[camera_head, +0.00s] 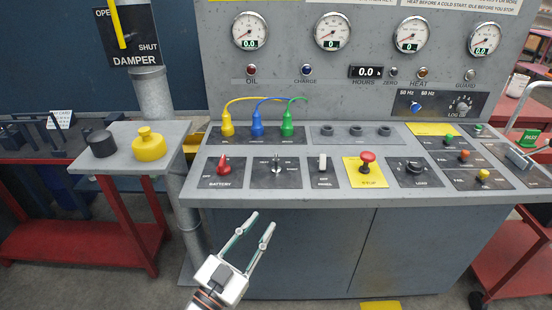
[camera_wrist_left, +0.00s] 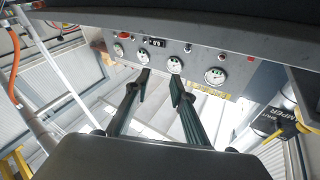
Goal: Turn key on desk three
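A grey control desk (camera_head: 330,192) fills the middle of the head view. On its sloped top, a silver key-like switch (camera_head: 277,167) stands on a dark plate, between the red battery knob (camera_head: 223,167) and a white-handled switch (camera_head: 322,162). No desk number can be read. My left gripper (camera_head: 263,220) is open and empty, in front of the desk's front edge and below the key-like switch in the picture. In the left wrist view its two fingers (camera_wrist_left: 159,74) are apart, with nothing between them. The key-like switch cannot be made out there. My right gripper is not in view.
A red stop button (camera_head: 367,160) and a load knob (camera_head: 414,167) stand to the right. Yellow, blue and green plugs (camera_head: 257,127) with cables rise behind. A side shelf (camera_head: 117,160) holds a yellow knob. Gauges (camera_wrist_left: 174,65) show in the left wrist view.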

